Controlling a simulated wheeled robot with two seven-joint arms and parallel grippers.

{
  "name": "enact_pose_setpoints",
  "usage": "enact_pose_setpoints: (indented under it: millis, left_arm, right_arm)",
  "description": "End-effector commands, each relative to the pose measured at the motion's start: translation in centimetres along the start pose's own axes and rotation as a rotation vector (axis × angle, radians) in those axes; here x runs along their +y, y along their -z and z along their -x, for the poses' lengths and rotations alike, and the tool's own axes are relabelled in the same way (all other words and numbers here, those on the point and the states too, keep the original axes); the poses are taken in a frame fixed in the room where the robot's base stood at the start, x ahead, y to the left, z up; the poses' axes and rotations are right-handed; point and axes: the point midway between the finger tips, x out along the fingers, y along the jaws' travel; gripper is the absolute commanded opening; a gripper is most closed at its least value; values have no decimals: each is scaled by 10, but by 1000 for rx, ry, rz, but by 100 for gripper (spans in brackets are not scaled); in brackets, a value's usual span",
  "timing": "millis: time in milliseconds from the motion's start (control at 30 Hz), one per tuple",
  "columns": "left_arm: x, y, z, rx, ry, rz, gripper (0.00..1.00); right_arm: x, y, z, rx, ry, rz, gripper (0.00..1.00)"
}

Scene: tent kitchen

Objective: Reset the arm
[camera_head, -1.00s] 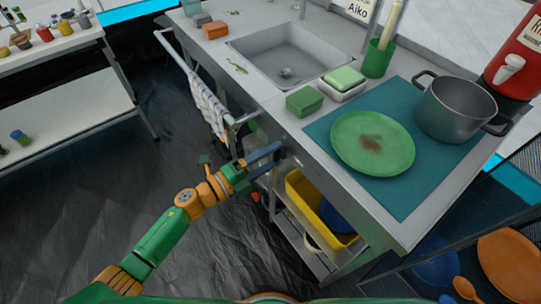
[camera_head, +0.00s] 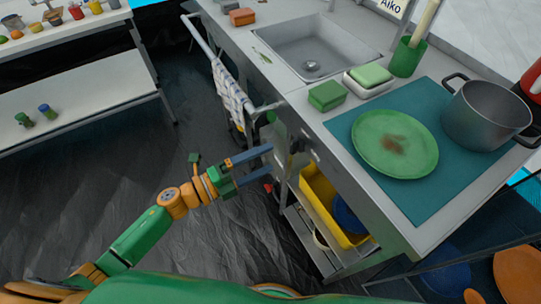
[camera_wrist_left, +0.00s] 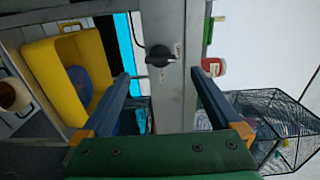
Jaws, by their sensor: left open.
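My left gripper (camera_head: 269,165) is open and empty in front of the counter's front panel, left of the knob area, in the head view. Its two dark blue fingers point toward the panel with a small gap. In the left wrist view the spread fingers (camera_wrist_left: 160,82) frame a black knob (camera_wrist_left: 160,56) on the grey panel; nothing lies between the fingers. My right gripper is not in view.
The counter (camera_head: 310,92) holds a sink, a stained green plate (camera_head: 394,143) and a grey pot (camera_head: 486,114). A towel (camera_head: 231,95) hangs on the rail. A yellow bin (camera_head: 320,203) sits below. The dark floor left of the arm is clear.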

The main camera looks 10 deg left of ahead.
Motion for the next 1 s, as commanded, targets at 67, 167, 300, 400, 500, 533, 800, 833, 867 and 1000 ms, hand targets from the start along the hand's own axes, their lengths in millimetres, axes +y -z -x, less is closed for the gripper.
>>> enact_pose_setpoints:
  millis: [67, 167, 300, 400, 500, 533, 800, 833, 867, 1000]
  left_arm:
    - [0, 0, 0, 0, 0, 0, 98]
    - [0, 0, 0, 0, 0, 0, 98]
    - [1, -3, 0, -18, -4, 20, 98]
    - [23, -32, 14, -203, -53, 230, 98]
    - [93, -58, 63, -567, -164, 636, 98]
    - [118, -56, 84, -681, -203, 760, 98]
    - [256, 97, 246, -1445, -536, 1518, 98]
    - [260, 114, 257, -1498, -565, 1562, 98]
    - [263, 130, 265, -1543, -588, 1600, 98]
    - [269, 172, 287, -1663, -655, 1697, 98]
  right_arm:
    - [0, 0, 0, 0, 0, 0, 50]
    - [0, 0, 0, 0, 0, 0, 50]
    - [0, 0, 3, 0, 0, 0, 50]
    - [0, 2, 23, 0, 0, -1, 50]
    - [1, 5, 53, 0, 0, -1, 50]
    - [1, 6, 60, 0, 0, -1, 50]
    - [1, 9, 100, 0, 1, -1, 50]
    - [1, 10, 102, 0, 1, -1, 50]
    - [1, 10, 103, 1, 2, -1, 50]
    - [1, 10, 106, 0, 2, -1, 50]
